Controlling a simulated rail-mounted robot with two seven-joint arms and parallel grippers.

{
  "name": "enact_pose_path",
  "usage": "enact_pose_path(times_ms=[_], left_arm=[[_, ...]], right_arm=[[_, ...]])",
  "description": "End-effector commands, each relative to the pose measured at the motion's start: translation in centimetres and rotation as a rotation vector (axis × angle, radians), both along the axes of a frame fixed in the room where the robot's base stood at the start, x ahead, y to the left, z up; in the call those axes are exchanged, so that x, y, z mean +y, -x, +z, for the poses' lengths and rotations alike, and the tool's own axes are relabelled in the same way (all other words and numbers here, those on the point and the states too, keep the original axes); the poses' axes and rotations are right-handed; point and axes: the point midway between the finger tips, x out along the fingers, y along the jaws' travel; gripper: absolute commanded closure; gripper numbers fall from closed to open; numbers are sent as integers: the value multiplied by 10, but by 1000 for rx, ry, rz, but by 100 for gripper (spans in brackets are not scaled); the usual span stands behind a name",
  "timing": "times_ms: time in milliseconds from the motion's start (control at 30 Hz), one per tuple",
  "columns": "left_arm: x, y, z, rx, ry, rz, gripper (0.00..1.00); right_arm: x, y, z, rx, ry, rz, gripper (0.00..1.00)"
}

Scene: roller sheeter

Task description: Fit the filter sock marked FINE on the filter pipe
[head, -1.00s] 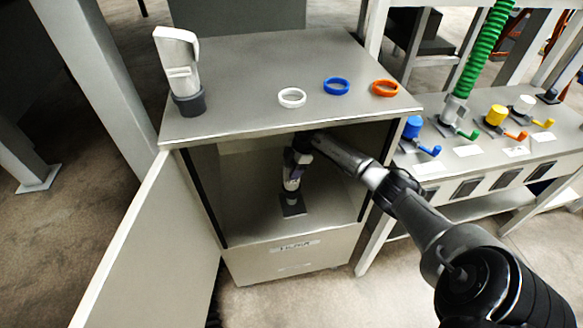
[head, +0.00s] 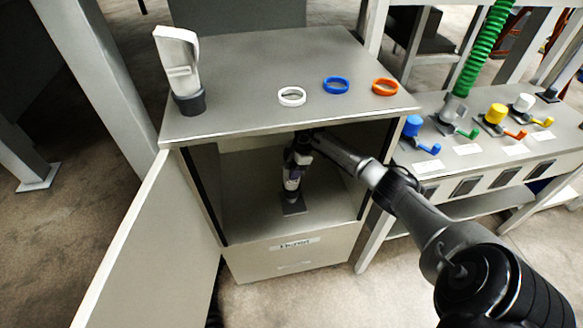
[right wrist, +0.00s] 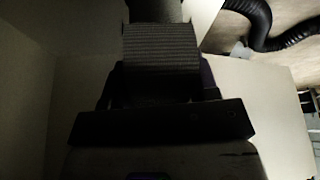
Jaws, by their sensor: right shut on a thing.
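My right gripper (head: 292,170) reaches into the open cabinet and points down. It is shut on a ribbed grey thing, which shows between the dark fingers in the right wrist view (right wrist: 160,48). That view is dark, and I read no mark on the thing, so I cannot tell if it is the FINE sock. Below the gripper, a short upright stub, perhaps the filter pipe, stands on a dark base plate (head: 293,206); the gripper hides much of it. A white sock-like piece (head: 177,62) stands in a grey collar on the cabinet top, with no readable mark. My left gripper is not in view.
The cabinet (head: 235,115) has its door (head: 140,245) swung open to the left. White (head: 291,97), blue (head: 336,86) and orange (head: 385,87) rings lie on its top. A bench (head: 470,150) with coloured valves and a green hose (head: 485,50) stands at right.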

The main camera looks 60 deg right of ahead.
Motion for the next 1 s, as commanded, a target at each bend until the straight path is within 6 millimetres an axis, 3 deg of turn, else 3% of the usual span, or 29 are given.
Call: enact_pose_path(times_ms=[1000], left_arm=[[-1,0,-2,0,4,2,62]], right_arm=[[0,0,-14,-1,0,0,90]])
